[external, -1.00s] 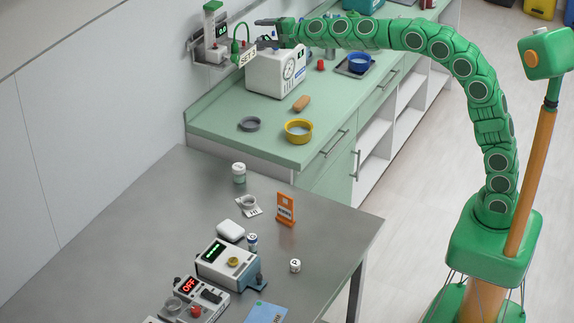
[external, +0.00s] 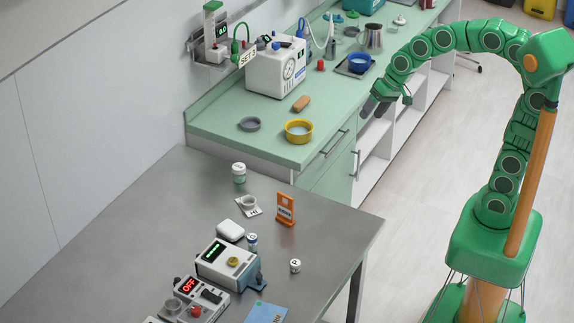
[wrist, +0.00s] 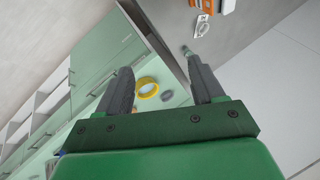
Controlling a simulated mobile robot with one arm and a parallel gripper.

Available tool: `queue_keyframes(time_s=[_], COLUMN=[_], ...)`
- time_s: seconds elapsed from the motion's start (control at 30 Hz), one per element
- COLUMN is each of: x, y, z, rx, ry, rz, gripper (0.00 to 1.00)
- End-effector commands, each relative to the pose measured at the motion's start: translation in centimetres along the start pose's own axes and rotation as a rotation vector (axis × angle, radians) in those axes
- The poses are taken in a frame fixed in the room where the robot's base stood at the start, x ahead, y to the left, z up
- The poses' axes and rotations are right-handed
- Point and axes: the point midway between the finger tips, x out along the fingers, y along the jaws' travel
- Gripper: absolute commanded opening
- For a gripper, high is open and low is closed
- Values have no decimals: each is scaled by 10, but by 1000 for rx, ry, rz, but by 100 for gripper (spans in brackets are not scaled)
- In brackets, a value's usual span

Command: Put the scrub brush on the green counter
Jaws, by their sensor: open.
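A small brown oblong thing, which looks like the scrub brush (external: 300,103), lies on the green counter (external: 215,122) in the external view. It is behind the yellow bowl and in front of the white dial box. My gripper (external: 377,107) is open and empty, pointing down beside the counter's right front edge, well right of the brush and apart from it. In the wrist view the two grey fingers of my gripper (wrist: 162,85) are spread wide with nothing held between them. I cannot make out the brush in the wrist view.
A yellow bowl (external: 299,131) and a grey dish (external: 250,124) stand near the counter's near end. The white dial box (external: 277,66) stands behind. A blue bowl (external: 360,62) sits on a tray farther back. The grey table (external: 330,240) in front holds several small items.

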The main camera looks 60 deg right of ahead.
Motion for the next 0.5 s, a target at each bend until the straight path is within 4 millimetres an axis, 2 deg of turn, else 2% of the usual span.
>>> queue_keyframes(time_s=[0.03, 0.3, 0.4, 0.5], x=[-4, -29, -40, -51], y=[16, 105, 137, 161], z=[22, 136, 172, 201], rx=[-34, -212, -264, -301], ry=[-37, -266, -346, -410], rz=[34, 218, 281, 326], gripper=[67, 67, 67, 67])
